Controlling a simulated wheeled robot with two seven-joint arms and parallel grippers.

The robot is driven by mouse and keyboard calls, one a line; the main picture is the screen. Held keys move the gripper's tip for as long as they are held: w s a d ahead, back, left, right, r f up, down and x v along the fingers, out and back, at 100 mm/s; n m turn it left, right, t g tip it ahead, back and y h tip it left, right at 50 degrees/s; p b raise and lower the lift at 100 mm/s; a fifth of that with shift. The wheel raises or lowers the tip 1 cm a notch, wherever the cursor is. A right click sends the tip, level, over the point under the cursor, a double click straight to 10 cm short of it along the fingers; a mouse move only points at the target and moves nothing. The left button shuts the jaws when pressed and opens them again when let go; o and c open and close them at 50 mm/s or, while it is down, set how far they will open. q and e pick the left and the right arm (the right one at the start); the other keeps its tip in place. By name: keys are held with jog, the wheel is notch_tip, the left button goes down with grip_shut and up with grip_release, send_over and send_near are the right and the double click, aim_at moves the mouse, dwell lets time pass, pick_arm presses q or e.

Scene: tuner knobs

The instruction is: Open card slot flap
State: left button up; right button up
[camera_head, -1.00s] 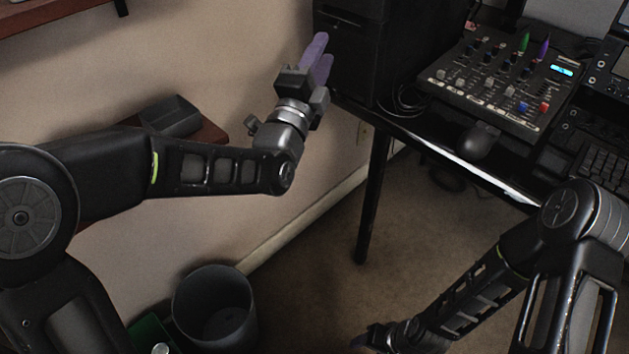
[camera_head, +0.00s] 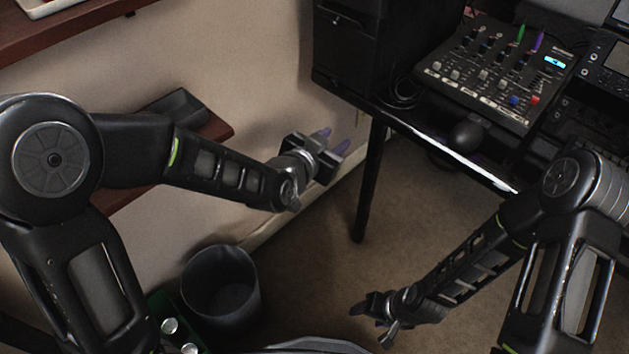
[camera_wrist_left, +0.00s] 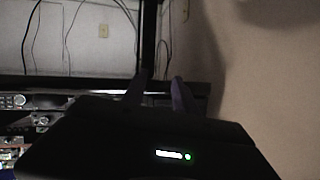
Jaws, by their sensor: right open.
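I cannot make out a card slot flap in either view. A black mixer (camera_head: 490,75) with knobs and a lit blue display stands on the desk at the upper right. Black devices (camera_head: 605,75) stand to its right. My left gripper (camera_head: 334,141) is left of the desk, beside its front leg and apart from the devices. Its purple fingers are spread with nothing between them; they also show in the left wrist view (camera_wrist_left: 158,95). My right gripper (camera_head: 368,322) is low in front of the desk, open and empty, above the carpet.
A black cabinet (camera_head: 345,50) stands at the desk's left end. The desk's front edge (camera_head: 440,150) and black leg (camera_head: 370,180) are near my left gripper. A dark bin (camera_head: 220,285) stands by the wall. Wooden shelves (camera_head: 70,30) are at left. Carpet (camera_head: 330,250) is clear between my grippers.

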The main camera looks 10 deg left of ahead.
pick_arm(q)
jog(key=s+a+f+n+g+y+p, duration=0.1)
jog(key=s+a+f+n+g+p, duration=0.1)
jog(key=s+f+n+g+p, duration=0.3)
jog(key=s+f+p, duration=0.1)
jog(key=s+p, duration=0.3)
jog(key=shift+s+a+n, duration=0.35)
jog(key=shift+s+n, duration=0.05)
pick_arm(e)
notch_tip(320, 180, up, 10)
jog(key=shift+r, duration=0.15)
